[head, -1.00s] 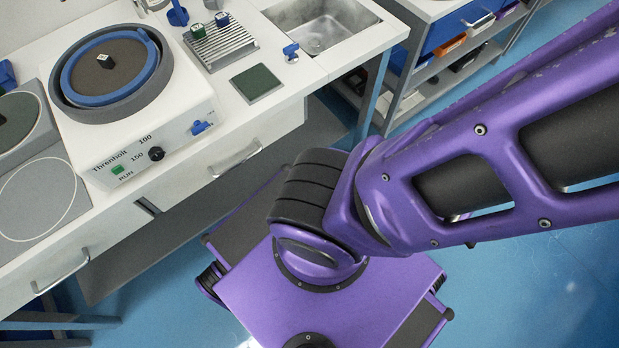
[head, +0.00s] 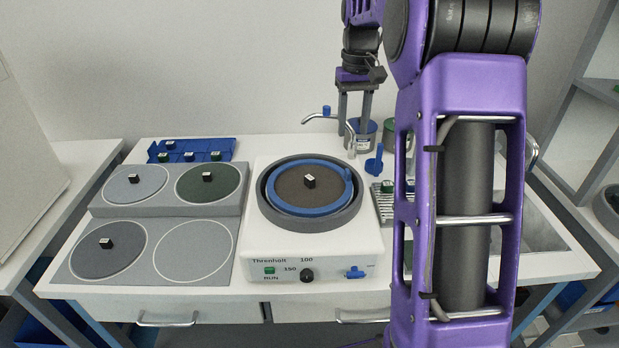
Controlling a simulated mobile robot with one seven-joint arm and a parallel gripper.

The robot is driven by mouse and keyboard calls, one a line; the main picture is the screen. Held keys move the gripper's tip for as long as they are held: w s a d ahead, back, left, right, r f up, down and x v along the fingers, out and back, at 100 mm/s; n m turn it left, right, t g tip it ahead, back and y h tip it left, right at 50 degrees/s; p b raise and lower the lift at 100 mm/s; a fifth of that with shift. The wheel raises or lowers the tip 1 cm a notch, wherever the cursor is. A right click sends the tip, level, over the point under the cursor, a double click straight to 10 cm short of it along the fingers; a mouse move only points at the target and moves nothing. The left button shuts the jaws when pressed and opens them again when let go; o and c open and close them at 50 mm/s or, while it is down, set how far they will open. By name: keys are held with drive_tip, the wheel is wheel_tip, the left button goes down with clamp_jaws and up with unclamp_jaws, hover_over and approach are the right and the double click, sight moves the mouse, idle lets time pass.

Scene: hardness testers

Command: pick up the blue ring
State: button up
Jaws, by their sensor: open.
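The blue ring (head: 311,211) lies around the dark round disc (head: 290,187) on top of the white machine (head: 335,245), inside a grey rim. A small black block with a white top (head: 309,181) sits on the disc inside the ring. My gripper (head: 354,125) hangs above the back of the bench, beyond and to the right of the ring. Its two fingers point down, apart, with nothing between them. It is clear of the ring.
A bent metal tap (head: 337,118) and a blue cup (head: 365,136) stand close to my gripper. Grey plates with round pads (head: 193,251) lie left of the machine, below a blue rack (head: 191,150). My arm hides part of the right side, near a sink (head: 540,235).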

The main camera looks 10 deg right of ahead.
hover_over(348, 171)
wheel_tip(348, 171, down, 7)
drive_tip(key=shift+b, duration=0.4)
drive_tip(key=shift+f+b, duration=0.4)
drive_tip(key=shift+f, duration=2.2)
clamp_jaws()
